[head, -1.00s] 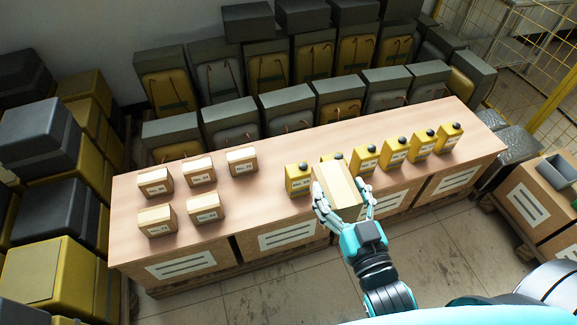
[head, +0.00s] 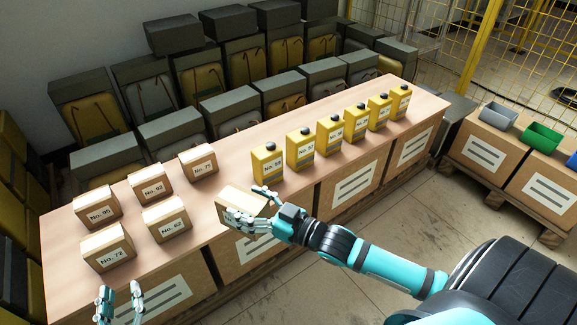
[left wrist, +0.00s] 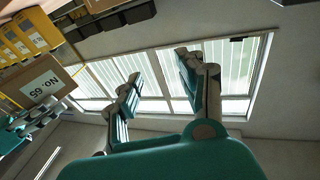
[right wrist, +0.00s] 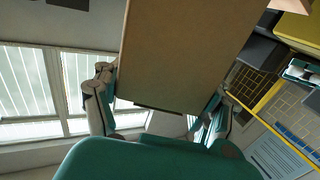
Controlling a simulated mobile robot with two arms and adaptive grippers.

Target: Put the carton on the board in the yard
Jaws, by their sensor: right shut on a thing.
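My right gripper (head: 262,205) is shut on a brown carton (head: 238,199). It holds the carton near the front edge of the long wooden board (head: 225,176), between the standing cartons and the yellow canisters. Whether the carton touches the board cannot be told. The carton fills the upper middle of the right wrist view (right wrist: 185,55). A numbered label shows on the carton in the left wrist view (left wrist: 45,85). Several other numbered cartons stand in two rows at the board's left, including No. 62 (head: 167,219) and No. 72 (head: 107,248). My left gripper (head: 120,290) is open and empty at the front left.
A row of yellow canisters (head: 300,149) stands on the board's right part. Dark-topped cases (head: 225,100) are stacked behind it. At the right, boxes (head: 487,150) on a pallet carry coloured bins (head: 541,137). A yellow mesh fence (head: 410,25) stands behind. Floor in front is clear.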

